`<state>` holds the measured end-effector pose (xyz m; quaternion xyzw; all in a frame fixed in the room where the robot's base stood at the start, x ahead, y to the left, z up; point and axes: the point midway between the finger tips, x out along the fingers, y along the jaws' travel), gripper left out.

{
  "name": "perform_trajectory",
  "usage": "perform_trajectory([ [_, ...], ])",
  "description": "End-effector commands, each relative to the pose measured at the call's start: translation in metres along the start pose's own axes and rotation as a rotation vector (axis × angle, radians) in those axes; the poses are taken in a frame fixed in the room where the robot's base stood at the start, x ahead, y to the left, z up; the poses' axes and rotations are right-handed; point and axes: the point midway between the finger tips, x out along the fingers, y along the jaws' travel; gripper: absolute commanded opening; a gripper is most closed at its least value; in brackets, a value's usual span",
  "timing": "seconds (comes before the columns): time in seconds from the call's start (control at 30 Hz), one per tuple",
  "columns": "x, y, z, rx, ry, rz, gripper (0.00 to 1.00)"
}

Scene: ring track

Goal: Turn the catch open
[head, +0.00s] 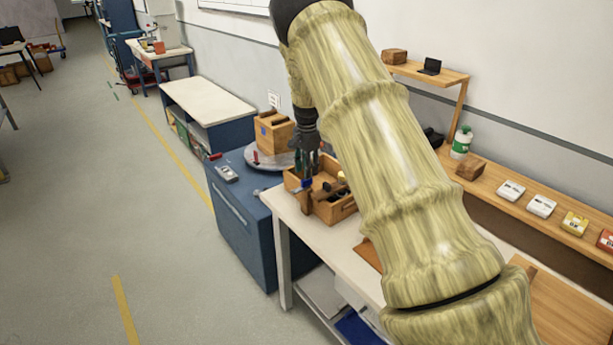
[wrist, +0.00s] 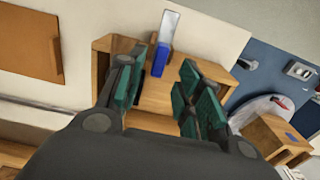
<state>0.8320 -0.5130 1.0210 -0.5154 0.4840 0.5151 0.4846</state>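My gripper (wrist: 163,88) is open, its green-padded fingers apart with a wooden surface showing between them. In the head view my gripper (head: 306,165) hangs over the wooden tray box (head: 343,209) at the left end of the white table. A blue-and-silver bar (wrist: 161,58) lies just ahead of the fingers at the box's edge, apart from them; I cannot tell whether it is a catch. A grey metal fitting (head: 228,174) sits on the blue cabinet; it also shows in the wrist view (wrist: 299,70). I cannot tell for sure which part is the catch.
A wooden box with a blue patch (head: 274,132) stands on a round grey turntable (head: 262,160) on the blue cabinet (head: 240,222). A wooden shelf (head: 530,207) with a bottle (head: 461,142) and small boxes runs along the wall. The floor at left (head: 80,200) is clear.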

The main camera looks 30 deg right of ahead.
Motion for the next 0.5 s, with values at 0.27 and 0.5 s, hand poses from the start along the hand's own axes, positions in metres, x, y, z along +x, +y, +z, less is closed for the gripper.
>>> perform_trajectory([
  [0.27,-0.051,-0.001,0.000,-0.001,0.000,-0.002,0.36],
  [0.5,-0.073,-0.001,0.000,-0.001,0.001,-0.001,0.36],
])
